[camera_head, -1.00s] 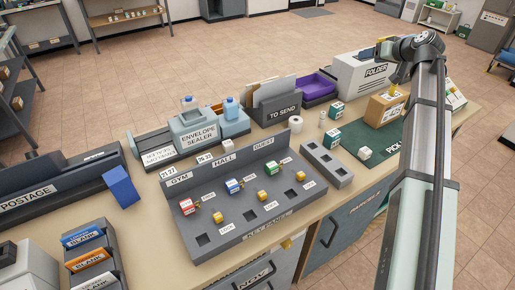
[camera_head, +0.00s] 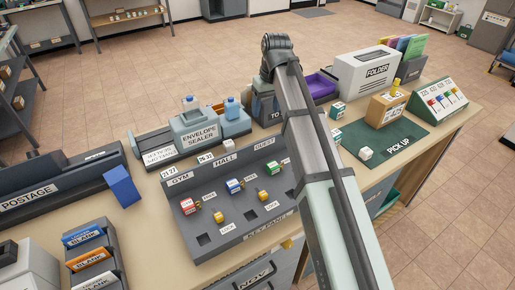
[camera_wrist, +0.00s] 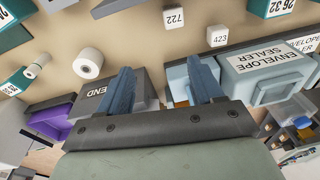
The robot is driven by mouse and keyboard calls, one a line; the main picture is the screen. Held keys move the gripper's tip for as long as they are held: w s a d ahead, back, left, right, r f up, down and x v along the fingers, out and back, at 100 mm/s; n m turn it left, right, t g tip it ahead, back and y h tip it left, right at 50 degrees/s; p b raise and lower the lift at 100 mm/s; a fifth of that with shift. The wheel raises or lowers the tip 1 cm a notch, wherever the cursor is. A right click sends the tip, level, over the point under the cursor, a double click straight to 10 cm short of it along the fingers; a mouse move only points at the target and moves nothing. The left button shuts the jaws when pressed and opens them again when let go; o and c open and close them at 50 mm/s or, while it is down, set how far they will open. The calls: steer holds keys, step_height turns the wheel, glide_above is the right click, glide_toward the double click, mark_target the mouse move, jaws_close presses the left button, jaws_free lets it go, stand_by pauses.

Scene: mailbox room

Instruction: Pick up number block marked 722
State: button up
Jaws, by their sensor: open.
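The white block marked 722 (camera_wrist: 173,18) sits on the tan tabletop near the top middle of the wrist view. A second white block marked 423 (camera_wrist: 219,36) stands a little to its right, apart from it. My gripper (camera_wrist: 163,78) is open, with its two blue-grey fingers spread and nothing between them. Block 722 lies beyond the fingertips, toward the top of the wrist view. In the head view, my arm hides the gripper. A small white block (camera_head: 228,145) shows behind the key panel there, but its number is not legible.
The envelope sealer (camera_wrist: 270,65) and the TO SEND box (camera_wrist: 92,100) flank my fingers. A white roll (camera_wrist: 88,62) stands left of block 722. The grey key panel (camera_head: 225,239) is in front, and the green PICK UP mat (camera_head: 412,136) is at right.

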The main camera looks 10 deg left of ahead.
steer(key=shift+g+h, duration=0.3)
steer(key=shift+h, duration=0.4)
steer(key=s+f, duration=0.1)
steer(key=f, duration=0.2)
steer(key=s+a+f, duration=0.1)
steer(key=f, duration=0.2)
steer(key=s+a+f, duration=0.1)
steer(key=f, duration=0.2)
steer(key=shift+s+a, duration=0.2)
steer(key=shift+s, duration=0.15)
steer(key=shift+w+d+f, duration=0.1)
steer(key=shift+f, duration=1.25)
steer(key=shift+w+d+f, duration=0.1)
steer(key=shift+f, duration=1.2)
steer(key=c, duration=1)
